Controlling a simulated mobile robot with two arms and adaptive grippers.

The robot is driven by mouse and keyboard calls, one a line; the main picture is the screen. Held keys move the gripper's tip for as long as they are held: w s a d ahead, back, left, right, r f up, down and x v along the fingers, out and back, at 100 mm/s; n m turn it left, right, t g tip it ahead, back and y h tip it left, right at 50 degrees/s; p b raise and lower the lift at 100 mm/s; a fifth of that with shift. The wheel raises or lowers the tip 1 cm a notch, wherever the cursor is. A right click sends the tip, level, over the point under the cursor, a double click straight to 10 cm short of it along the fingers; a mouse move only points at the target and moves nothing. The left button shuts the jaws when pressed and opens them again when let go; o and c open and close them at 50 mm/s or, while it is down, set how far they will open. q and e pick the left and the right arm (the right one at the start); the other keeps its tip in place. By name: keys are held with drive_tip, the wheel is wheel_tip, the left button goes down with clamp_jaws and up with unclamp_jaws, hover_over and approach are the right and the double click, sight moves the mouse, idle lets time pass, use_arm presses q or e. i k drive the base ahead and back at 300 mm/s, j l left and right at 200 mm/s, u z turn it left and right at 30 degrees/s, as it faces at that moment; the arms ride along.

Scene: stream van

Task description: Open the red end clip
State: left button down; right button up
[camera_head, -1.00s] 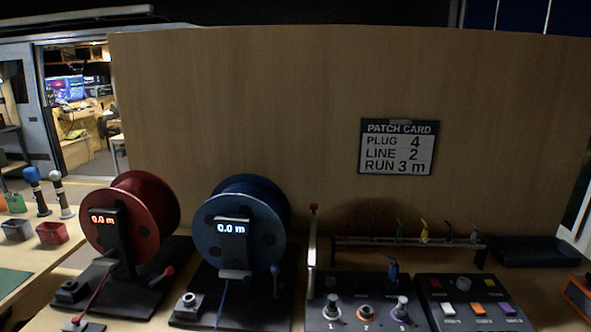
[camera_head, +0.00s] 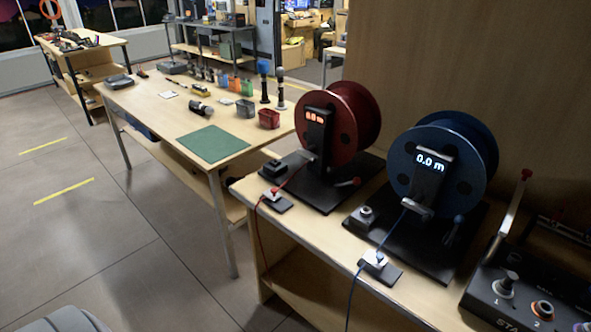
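The red reel (camera_head: 343,122) stands on a black base on the near bench, its display reading 0.0 m. In front of it, at the bench's left edge, a small clip (camera_head: 273,195) with a red part sits on a black plate. The red cable (camera_head: 294,177) runs from the reel to this clip, and a red length hangs down past the bench edge. Whether the clip is open or shut is too small to tell. Neither of my grippers is in view.
The blue reel (camera_head: 442,160) stands to the right, with its own clip (camera_head: 376,258) and blue cable. A control box (camera_head: 532,293) is at the lower right. A long table (camera_head: 150,115) with a green mat (camera_head: 213,143) stands left. Floor (camera_head: 90,235) at left is clear.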

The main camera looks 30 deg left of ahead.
sight(272, 195)
drive_tip(key=u, duration=1.25)
